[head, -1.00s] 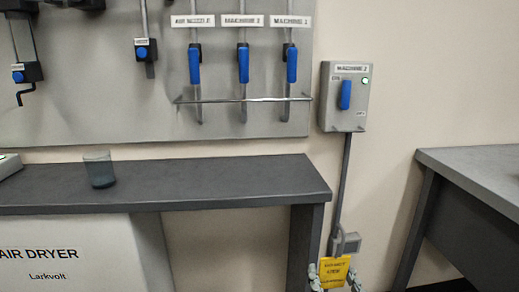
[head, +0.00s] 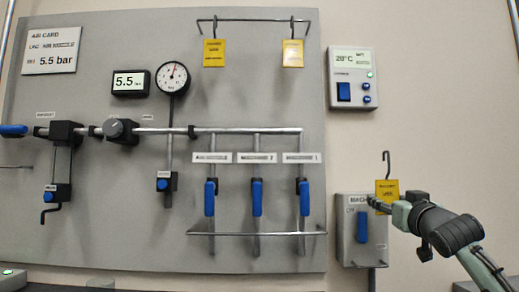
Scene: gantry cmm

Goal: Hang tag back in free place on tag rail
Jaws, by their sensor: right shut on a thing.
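The yellow tag (head: 386,187) with a dark wire hook on top is upright in my right gripper (head: 386,203). The gripper is shut on its lower part, in front of the upper right of the grey switch box. The tag rail (head: 255,20) is a thin metal bar at the top of the grey panel. A yellow tag (head: 214,53) hangs near its left end and another yellow tag (head: 292,53) near its right end. The rail between them is bare. The held tag is below and right of the rail, apart from it. My left gripper is out of view.
The grey switch box (head: 350,255) with a blue handle is close behind my right gripper. A thermostat box (head: 353,78) sticks out between it and the rail's height. Pipes, blue-handled valves (head: 257,197) and a lower bar (head: 270,234) cover the panel's lower part.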

